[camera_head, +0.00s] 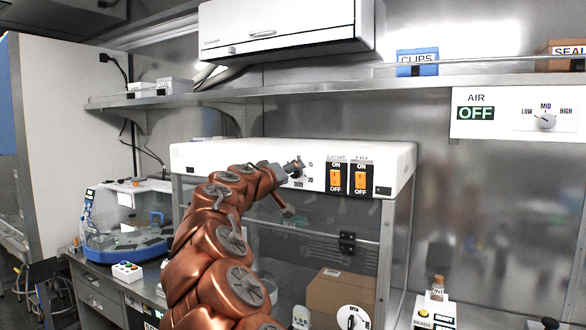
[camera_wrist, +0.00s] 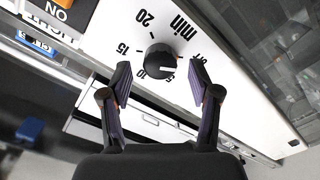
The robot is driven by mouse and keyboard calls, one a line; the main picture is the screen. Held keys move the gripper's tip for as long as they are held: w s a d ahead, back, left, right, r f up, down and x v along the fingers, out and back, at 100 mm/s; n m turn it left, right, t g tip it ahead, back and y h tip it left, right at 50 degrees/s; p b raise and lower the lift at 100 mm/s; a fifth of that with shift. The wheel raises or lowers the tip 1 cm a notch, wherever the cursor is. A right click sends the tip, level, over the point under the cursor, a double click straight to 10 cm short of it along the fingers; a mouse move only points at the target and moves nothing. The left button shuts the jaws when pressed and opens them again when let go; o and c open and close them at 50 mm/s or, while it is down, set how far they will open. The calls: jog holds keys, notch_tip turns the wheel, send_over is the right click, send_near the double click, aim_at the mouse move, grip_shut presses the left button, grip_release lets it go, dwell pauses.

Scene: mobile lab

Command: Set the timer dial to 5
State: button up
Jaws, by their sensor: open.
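The timer dial (camera_wrist: 161,60) is a round black knob on a white panel, seen close up in the wrist view. Its white pointer mark (camera_wrist: 167,70) faces the lower right of that picture, on the side towards OFF. The printed 20, 15 and min show; the 5 cannot be made out. My gripper (camera_wrist: 160,78) is open, with one finger to each side of the dial; I cannot tell whether either touches it.
Two orange rocker switches (camera_head: 347,180) sit on the panel just right of the dial. A shelf (camera_head: 290,88) and a white cabinet (camera_head: 285,27) are above. A cardboard box (camera_head: 342,293) is behind the hood glass below. Another dial (camera_head: 545,121) is at right.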

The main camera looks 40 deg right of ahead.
jog(key=shift+x, duration=1)
jog(key=shift+c, duration=0.2)
jog(key=c, duration=1.1)
jog(key=shift+f+b, duration=0.2)
jog(key=shift+b, duration=0.35)
